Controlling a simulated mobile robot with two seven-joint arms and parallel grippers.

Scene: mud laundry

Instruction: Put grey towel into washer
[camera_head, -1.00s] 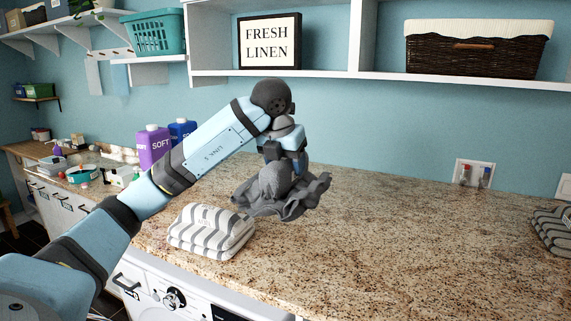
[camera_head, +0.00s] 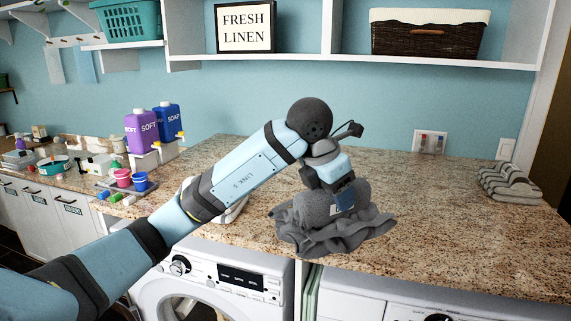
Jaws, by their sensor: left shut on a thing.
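The grey towel (camera_head: 318,236) is a crumpled, partly rolled bundle near the front edge of the granite counter, in the middle of the head view. My left gripper (camera_head: 343,196) points down into it and is shut on it. I cannot tell whether the towel's underside touches the counter. The white washer (camera_head: 228,270) stands under the counter, lower left of the towel, with its dial and dark display showing. Its round door area is cut off by the bottom edge, so I cannot tell if it is open. My right gripper is out of view.
A striped folded towel (camera_head: 233,213) is mostly hidden behind my left arm. Another striped stack (camera_head: 510,184) lies at the counter's right end. Soap bottles (camera_head: 142,131) and small cups stand at the left. A second white machine (camera_head: 400,308) is front right.

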